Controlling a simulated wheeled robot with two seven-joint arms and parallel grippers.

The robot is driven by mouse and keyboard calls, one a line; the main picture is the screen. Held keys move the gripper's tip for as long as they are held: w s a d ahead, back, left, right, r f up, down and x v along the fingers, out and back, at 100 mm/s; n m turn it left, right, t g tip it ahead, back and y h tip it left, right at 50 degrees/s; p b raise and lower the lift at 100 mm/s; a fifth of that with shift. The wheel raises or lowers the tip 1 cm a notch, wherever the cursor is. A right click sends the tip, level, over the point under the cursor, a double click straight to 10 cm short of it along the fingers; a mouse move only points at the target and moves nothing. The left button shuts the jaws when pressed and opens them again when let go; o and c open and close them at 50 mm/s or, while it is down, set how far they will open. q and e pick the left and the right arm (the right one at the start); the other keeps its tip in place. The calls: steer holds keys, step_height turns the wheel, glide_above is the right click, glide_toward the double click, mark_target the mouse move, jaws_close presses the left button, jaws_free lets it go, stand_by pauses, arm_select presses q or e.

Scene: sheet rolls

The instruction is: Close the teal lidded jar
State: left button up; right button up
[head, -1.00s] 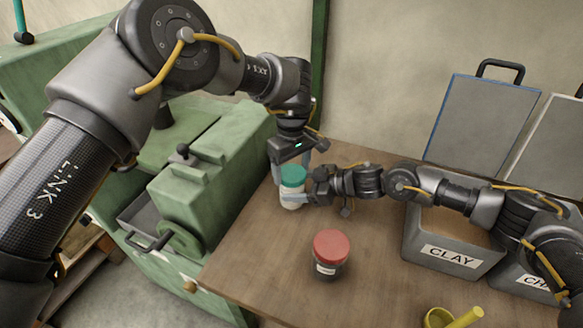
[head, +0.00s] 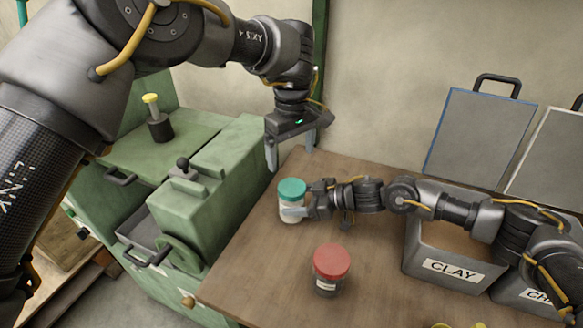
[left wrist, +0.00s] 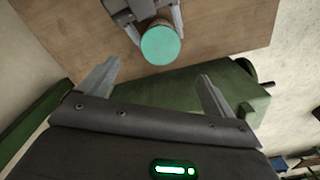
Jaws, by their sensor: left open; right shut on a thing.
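The jar (head: 291,212) has a white body and stands on the table near its left edge. Its teal lid (head: 292,188) sits on top of it and looks level. The lid also shows in the left wrist view (left wrist: 160,45), with the right gripper's fingers on either side of the jar. My right gripper (head: 297,213) is shut on the jar's body from the right. My left gripper (head: 291,155) is open and empty, above the lid and clear of it. Its two spread fingers (left wrist: 158,85) show in the left wrist view.
A red-lidded jar (head: 330,270) stands on the wooden table (head: 260,285) in front. A box labelled CLAY (head: 450,268) with its lid raised is at the right, beside another box (head: 540,295). A green machine (head: 185,210) borders the table's left side.

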arm_select(q)
steer(key=shift+r, duration=1.2)
arm_select(e)
steer(key=o, duration=2)
steer(key=shift+c, duration=0.2)
arm_select(q)
steer(key=shift+f+b, duration=0.55)
steer(key=shift+f, duration=0.05)
arm_select(e)
steer(key=v, duration=1.1)
steer(key=shift+w, duration=0.1)
